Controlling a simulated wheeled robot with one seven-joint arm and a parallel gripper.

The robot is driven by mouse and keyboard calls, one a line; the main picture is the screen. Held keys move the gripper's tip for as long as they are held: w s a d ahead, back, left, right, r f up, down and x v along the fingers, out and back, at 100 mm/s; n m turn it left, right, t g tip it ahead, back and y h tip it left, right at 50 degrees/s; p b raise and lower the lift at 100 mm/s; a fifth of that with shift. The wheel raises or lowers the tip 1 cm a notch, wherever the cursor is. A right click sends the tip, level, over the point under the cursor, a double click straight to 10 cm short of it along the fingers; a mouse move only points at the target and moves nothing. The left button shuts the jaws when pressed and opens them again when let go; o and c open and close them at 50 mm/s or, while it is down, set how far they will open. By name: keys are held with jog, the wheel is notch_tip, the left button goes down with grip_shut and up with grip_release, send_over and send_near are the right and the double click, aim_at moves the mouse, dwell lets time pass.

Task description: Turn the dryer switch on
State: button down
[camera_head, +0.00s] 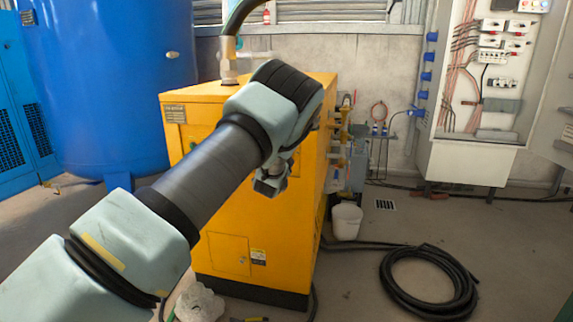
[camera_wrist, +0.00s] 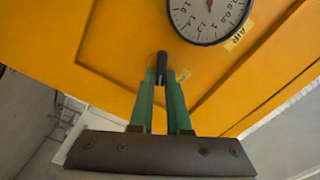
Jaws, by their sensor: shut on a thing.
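The dryer is a yellow cabinet (camera_head: 225,225) in the middle of the head view, and its yellow front panel (camera_wrist: 110,40) fills much of the wrist view. The switch (camera_wrist: 161,62) is a small dark knob on this panel, just below a round gauge. My gripper (camera_wrist: 164,80) has two green fingers close together at the panel, shut on the switch. The fingertips cover part of the knob, so its exact angle is hard to tell. In the head view my arm hides the switch and gauge.
The white gauge (camera_wrist: 208,14) with an "AIR" label sits just above the fingers. A blue tank (camera_head: 110,90) stands left of the dryer.

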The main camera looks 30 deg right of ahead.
jog(key=m+b, duration=0.4)
jog(key=m, duration=0.1)
jog(key=shift+d+f+b, duration=0.1)
jog(key=shift+f+b, duration=0.25)
jog(key=shift+f, duration=0.05)
jog(key=shift+m, duration=0.4)
jog(key=c, duration=0.9)
grip_release()
jog(key=shift+s, duration=0.1)
jog(key=b+v, duration=0.1)
jog(key=v, duration=0.9)
jog(key=shift+s+a, duration=0.25)
jog(key=shift+a, duration=0.05)
